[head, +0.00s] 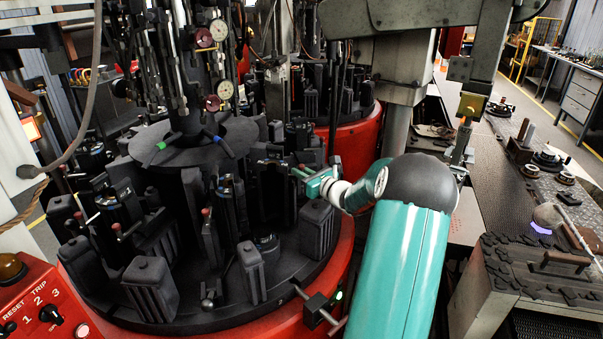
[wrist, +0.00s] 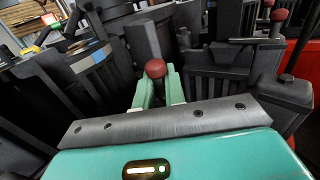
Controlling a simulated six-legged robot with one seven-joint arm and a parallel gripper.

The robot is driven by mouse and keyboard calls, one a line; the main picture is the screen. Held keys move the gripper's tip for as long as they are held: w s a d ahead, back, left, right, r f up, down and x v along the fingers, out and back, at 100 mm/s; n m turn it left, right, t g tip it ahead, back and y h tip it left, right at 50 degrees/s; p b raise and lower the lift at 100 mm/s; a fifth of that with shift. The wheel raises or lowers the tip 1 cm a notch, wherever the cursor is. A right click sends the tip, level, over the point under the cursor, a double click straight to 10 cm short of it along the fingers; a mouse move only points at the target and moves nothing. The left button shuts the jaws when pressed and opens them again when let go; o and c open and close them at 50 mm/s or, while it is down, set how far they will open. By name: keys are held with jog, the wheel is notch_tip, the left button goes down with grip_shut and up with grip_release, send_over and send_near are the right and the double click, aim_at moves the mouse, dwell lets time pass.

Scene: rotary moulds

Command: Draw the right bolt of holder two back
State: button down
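My gripper (head: 308,178) reaches in from the right over the rotary table, among the dark mould holders. In the wrist view its two green fingers (wrist: 158,82) stand a small gap apart, with a red ball knob (wrist: 155,69) of a bolt right at their tips. The knob looks about as wide as the gap. I cannot tell whether the fingers press on it or only stand around it. The bolt's stem below the knob is hidden by the fingers. I see no number that marks holder two.
Other red-knobbed bolts (head: 117,227) stand on holders around the table, and one is at the upper right of the wrist view (wrist: 278,15). Dark mould blocks (head: 318,228) crowd close around my gripper. A red rim (head: 345,245) edges the table. Gauges (head: 224,90) hang above.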

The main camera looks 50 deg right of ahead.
jog(key=shift+s+d+r, duration=0.1)
jog(key=shift+s+d, duration=0.4)
jog(key=shift+s, duration=0.25)
jog(key=shift+s+d, duration=0.5)
jog(key=shift+s, duration=0.2)
jog(key=c, duration=1.6)
grip_release()
jog(key=shift+s, duration=0.1)
jog(key=s, duration=1.3)
jog(key=shift+s+a, duration=0.25)
jog(key=shift+a, duration=0.15)
